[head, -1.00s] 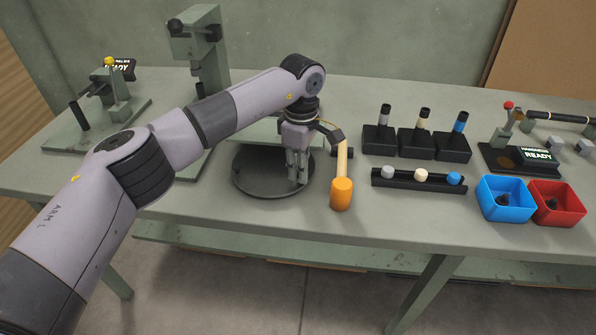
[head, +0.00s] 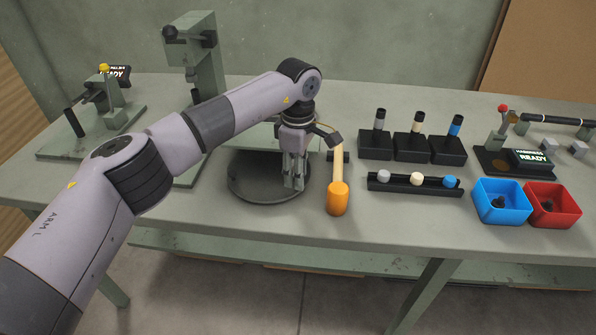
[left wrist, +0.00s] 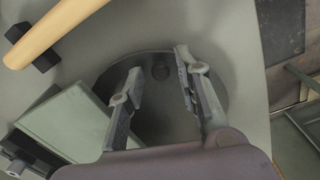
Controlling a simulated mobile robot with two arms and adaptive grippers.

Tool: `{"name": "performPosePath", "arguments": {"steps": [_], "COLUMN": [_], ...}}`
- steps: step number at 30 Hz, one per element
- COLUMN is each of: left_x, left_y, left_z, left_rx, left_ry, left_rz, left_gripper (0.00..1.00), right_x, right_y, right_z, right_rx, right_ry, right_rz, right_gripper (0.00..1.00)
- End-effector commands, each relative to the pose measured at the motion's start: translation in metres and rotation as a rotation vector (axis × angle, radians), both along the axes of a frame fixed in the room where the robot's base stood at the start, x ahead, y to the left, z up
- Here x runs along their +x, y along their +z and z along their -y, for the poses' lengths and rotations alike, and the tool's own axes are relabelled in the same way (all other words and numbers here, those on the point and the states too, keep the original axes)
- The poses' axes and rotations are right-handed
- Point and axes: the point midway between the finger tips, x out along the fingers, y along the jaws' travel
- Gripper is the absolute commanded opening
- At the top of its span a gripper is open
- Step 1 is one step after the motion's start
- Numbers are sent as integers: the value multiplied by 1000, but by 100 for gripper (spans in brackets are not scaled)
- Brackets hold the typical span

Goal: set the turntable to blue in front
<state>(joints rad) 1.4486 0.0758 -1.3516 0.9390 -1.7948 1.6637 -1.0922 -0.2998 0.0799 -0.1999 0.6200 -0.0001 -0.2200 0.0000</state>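The turntable is a dark round disc (head: 245,187) on the bench, partly hidden by my left arm and gripper. My left gripper (head: 293,186) points down over the disc's right part. I see no blue mark on the visible disc. My right gripper is out of view.
An orange-headed mallet (head: 338,198) lies close right of the disc. Right of it are black blocks with upright handles (head: 416,147), a tray of knobs (head: 415,186), a blue bin (head: 502,203) and a red bin (head: 553,207). Green fixtures (head: 205,60) stand left and behind.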

Motion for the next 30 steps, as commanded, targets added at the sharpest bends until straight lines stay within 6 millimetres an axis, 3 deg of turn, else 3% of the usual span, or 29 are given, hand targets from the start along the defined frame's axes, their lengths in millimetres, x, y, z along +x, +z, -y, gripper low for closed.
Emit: {"name": "performPosePath", "arguments": {"steps": [9,13,24,30], "left_x": [0,0,1,0], "left_y": [0,9,83,111], "left_z": [0,-1,0,0], "left_rx": [1,1,1,1], "left_ry": [1,1,1,0], "left_rz": [-2,0,1,-1], "left_gripper": [36,36,36,36], "right_x": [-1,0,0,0], "right_y": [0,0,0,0], "right_z": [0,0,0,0], "right_rx": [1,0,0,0], "right_ry": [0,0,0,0], "right_rz": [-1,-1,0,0], "right_gripper": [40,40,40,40]}}
